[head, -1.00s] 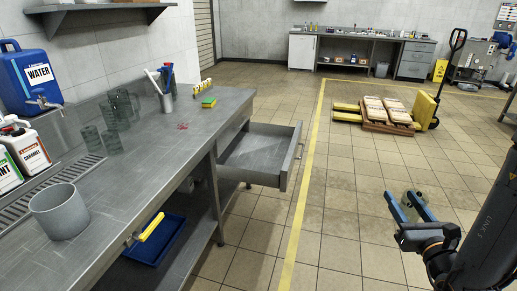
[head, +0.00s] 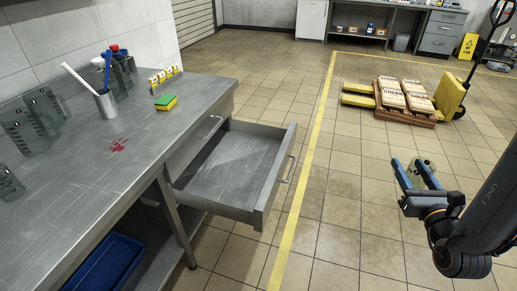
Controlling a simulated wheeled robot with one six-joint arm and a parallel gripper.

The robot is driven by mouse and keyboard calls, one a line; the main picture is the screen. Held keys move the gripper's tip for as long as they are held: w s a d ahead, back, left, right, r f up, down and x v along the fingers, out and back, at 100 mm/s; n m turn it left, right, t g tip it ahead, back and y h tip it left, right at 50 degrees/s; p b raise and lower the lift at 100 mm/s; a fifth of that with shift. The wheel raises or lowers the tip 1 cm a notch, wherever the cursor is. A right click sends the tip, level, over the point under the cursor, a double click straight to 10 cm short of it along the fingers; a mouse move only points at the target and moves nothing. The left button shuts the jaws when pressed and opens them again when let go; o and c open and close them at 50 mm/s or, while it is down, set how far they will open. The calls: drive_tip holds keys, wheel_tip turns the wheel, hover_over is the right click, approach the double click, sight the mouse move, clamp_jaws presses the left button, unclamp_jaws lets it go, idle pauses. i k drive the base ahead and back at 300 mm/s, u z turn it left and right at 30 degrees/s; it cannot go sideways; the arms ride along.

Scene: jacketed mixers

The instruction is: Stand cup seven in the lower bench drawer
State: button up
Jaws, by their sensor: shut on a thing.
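The lower bench drawer (head: 262,208) is pulled out from under the steel bench, and its floor looks bare. A shut upper drawer front (head: 207,130) is above it. My gripper (head: 414,172) is at the right, over the open floor and well apart from the drawer. It is shut on a small see-through, greenish cup (head: 428,164), which is partly hidden by the fingers. No number can be read on this cup. Other clear cups stand on the bench at the left, including a tall one (head: 24,135) and one at the picture's edge (head: 8,183).
On the bench are a steel pot of tools (head: 106,104), a yellow and green sponge (head: 166,102), yellow number markers (head: 164,76) and a red stain (head: 118,145). A blue tray (head: 104,264) sits below. A pallet truck with sacks (head: 404,96) stands behind. Tiled floor beside the drawer is clear.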

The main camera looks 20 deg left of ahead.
sight(232, 187)
drive_tip(key=i, duration=3.45)
drive_tip(key=u, duration=3.75)
